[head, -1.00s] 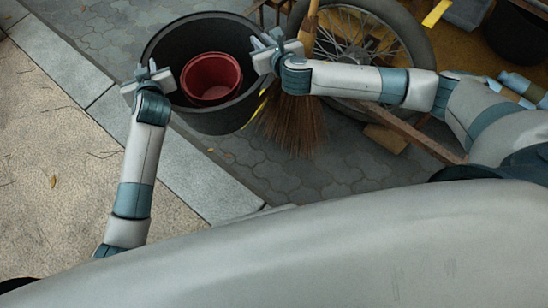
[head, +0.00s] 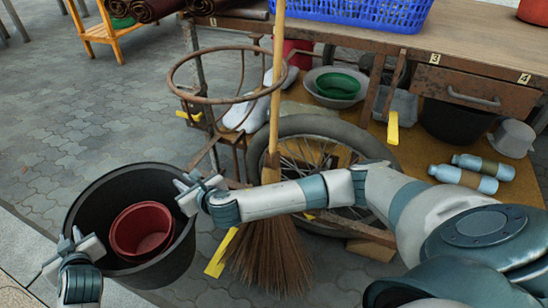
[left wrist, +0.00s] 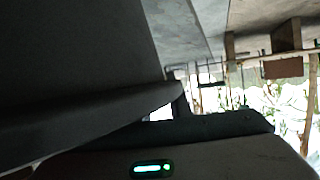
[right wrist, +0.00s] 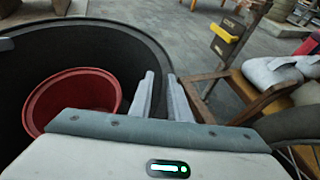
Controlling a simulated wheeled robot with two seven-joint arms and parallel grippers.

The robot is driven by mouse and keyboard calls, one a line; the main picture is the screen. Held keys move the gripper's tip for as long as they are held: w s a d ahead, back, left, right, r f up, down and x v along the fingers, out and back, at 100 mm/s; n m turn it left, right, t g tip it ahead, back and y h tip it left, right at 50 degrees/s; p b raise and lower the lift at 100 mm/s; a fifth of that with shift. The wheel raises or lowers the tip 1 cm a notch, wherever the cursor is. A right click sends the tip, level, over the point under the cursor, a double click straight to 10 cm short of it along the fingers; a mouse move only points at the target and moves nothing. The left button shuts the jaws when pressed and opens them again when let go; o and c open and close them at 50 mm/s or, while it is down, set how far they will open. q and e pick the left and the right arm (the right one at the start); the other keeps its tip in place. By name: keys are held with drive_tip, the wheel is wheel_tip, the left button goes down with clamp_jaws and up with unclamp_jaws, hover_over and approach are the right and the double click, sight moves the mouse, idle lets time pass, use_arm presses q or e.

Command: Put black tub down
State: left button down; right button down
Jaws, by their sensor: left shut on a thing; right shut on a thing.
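The black tub (head: 88,206) is a wide round tub at the lower left of the head view, with a red bucket (head: 141,231) inside it. My left gripper (head: 75,243) is shut on the tub's near-left rim. My right gripper (head: 191,186) is shut on the rim at the right side. In the right wrist view the tub's rim (right wrist: 125,33) runs between my right fingers (right wrist: 163,97), and the red bucket (right wrist: 75,98) shows inside. The left wrist view is dark, with the tub's wall filling much of it. Whether the tub's base touches the paving is hidden.
A broom (head: 268,245) and a wheel (head: 345,130) stand just right of the tub. A rusty ring stand (head: 222,99) is behind. A wooden workbench (head: 480,55) with a blue basket (head: 350,10) stands at the back right. Paving (head: 60,115) is clear behind the tub.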

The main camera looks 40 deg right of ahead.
use_arm(q)
drive_tip(key=shift+w+a, duration=0.1)
drive_tip(key=shift+a, duration=0.25)
use_arm(e)
drive_tip(key=shift+d+f, duration=0.25)
drive_tip(key=shift+d, duration=0.05)
